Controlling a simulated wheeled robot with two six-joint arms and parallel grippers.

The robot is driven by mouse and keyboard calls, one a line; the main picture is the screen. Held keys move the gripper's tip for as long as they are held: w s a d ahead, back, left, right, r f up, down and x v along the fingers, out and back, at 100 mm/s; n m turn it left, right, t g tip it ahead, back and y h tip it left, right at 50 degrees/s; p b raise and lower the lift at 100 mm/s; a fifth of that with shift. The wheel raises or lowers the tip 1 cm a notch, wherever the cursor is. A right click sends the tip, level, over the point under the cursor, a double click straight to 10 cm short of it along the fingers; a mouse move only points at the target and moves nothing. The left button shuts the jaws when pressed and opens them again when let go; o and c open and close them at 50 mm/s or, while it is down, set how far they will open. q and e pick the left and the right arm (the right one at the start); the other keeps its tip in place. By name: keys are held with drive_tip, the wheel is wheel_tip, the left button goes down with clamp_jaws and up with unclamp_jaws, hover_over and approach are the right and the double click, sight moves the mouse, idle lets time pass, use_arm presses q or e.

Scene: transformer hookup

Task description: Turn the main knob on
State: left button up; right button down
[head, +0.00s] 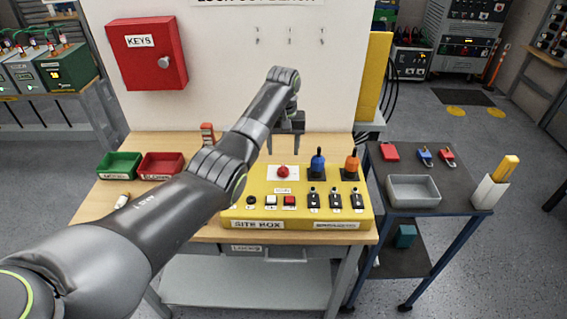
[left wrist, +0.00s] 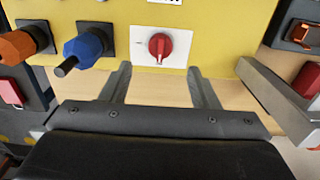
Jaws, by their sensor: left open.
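The main knob (head: 283,172) is red and sits on a white plate at the back of the yellow site box (head: 240,207). In the left wrist view the red knob (left wrist: 160,47) shows a raised grip bar, upright in the picture. My left gripper (head: 285,150) points down just above and behind the knob. In the left wrist view its two open fingers (left wrist: 160,72) lie on either side of the knob's line, apart from it, with nothing between them. My right gripper is in neither view.
A blue knob (head: 317,163) and an orange knob (head: 352,165) stand right of the main knob. Several switches and buttons line the box front. Green (head: 119,165) and red (head: 161,165) bins sit left. A side table holds a grey tray (head: 414,202) and padlocks.

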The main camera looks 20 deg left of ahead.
sight(283, 167)
use_arm(q)
drive_tip(key=f, duration=0.3)
drive_tip(key=shift+s+f, duration=0.2)
drive_tip(key=shift+f, duration=0.05)
wheel_tip(283, 167, down, 2)
drive_tip(key=shift+f, duration=0.2)
drive_tip(key=shift+w+f, duration=0.1)
drive_tip(key=shift+f, duration=0.45)
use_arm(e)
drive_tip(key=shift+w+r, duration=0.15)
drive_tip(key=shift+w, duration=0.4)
use_arm(q)
drive_tip(key=shift+c, duration=0.4)
drive_tip(key=c, duration=0.9)
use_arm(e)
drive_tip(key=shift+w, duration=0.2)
